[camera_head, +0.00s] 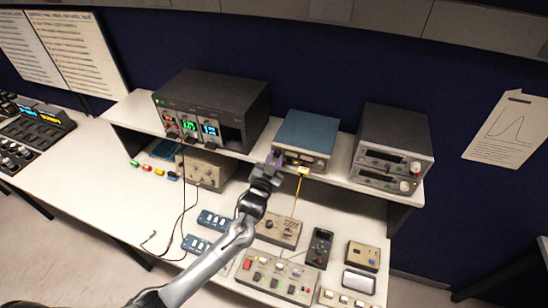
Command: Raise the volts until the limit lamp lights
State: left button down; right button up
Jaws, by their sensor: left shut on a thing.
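My left gripper (274,160) is at the front left of a small blue-topped instrument (306,134) on the shelf. It is shut on what appears to be a knob at that front panel; the fingers hide the knob. The rest of the panel is pale, with small details too small to read. I cannot tell which mark is the limit lamp, or whether it is lit. A yellow lead (297,196) hangs from a yellow piece (303,171) under the panel. My right gripper is not in view.
A large black unit (214,98) with red, green and blue displays stands left on the shelf (342,178). Two stacked instruments (392,150) stand right. Below are a beige box (205,170), blue modules (215,221), a handheld meter (319,247) and a button panel (278,278).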

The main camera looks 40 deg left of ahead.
pick_arm(q)
jog(key=shift+m+p, duration=0.4)
jog(key=shift+m, duration=0.8)
jog(key=c, duration=0.9)
grip_release()
jog(key=shift+s+d+f, duration=0.1)
jog(key=shift+s+d, duration=0.1)
jog(key=shift+s, duration=0.2)
jog(key=b+v, duration=0.2)
jog(key=v, duration=0.8)
